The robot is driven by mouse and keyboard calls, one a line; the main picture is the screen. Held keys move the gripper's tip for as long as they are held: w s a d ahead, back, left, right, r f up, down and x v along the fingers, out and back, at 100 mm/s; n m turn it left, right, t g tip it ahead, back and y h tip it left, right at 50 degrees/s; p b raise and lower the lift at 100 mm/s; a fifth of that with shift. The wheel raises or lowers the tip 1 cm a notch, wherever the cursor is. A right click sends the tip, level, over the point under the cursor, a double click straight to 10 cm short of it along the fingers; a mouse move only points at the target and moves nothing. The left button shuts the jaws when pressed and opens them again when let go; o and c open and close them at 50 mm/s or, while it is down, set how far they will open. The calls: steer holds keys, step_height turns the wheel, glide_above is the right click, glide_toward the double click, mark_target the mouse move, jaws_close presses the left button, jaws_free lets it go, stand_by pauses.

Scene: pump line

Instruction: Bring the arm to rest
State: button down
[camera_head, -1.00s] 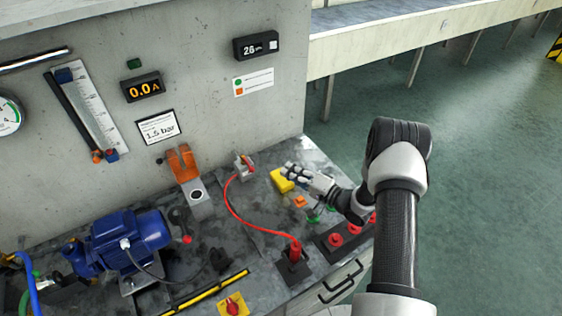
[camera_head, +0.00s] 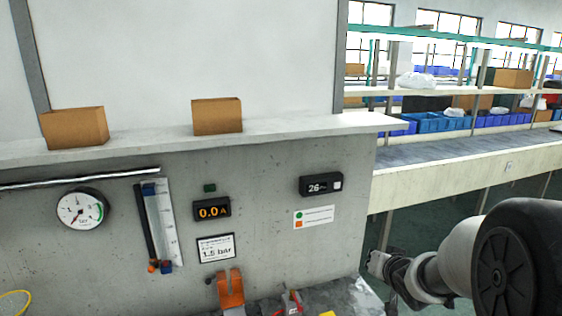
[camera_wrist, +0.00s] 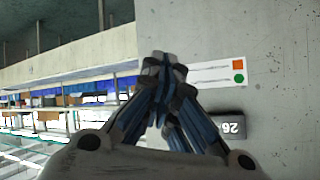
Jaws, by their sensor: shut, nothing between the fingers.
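My gripper (camera_head: 379,263) is at the lower right in the head view, just right of the grey panel's edge, with my arm reaching in from the right. In the wrist view its fingers (camera_wrist: 163,72) come together at the tips, shut, with nothing seen between them. Its tips are in the air, clear of the bench top (camera_head: 350,297). In the wrist view the panel (camera_wrist: 285,60) fills the right side behind the fingers, upside down.
The panel carries a round gauge (camera_head: 82,209), an amber 0.0 A display (camera_head: 212,209), a black display reading 26 (camera_head: 320,185) and a label with green and orange dots (camera_head: 313,217). An orange bracket (camera_head: 230,289) stands below. Two cardboard boxes (camera_head: 217,116) sit on the ledge. A long counter (camera_head: 470,165) lies behind.

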steer(key=s+r+g+h, duration=0.1)
steer(key=s+r+h, duration=0.1)
steer(key=s+r, duration=0.4)
steer(key=s+a+n+g+y, duration=0.1)
steer(key=s+a, duration=0.4)
steer(key=s, duration=1)
steer(key=s+a+n+g+y, duration=0.1)
steer(key=s+a+n+g, duration=0.2)
steer(key=s, duration=1.2)
steer(key=shift+s+a+g, duration=0.4)
steer(key=shift+a+g, duration=0.5)
steer(key=shift+a, duration=0.1)
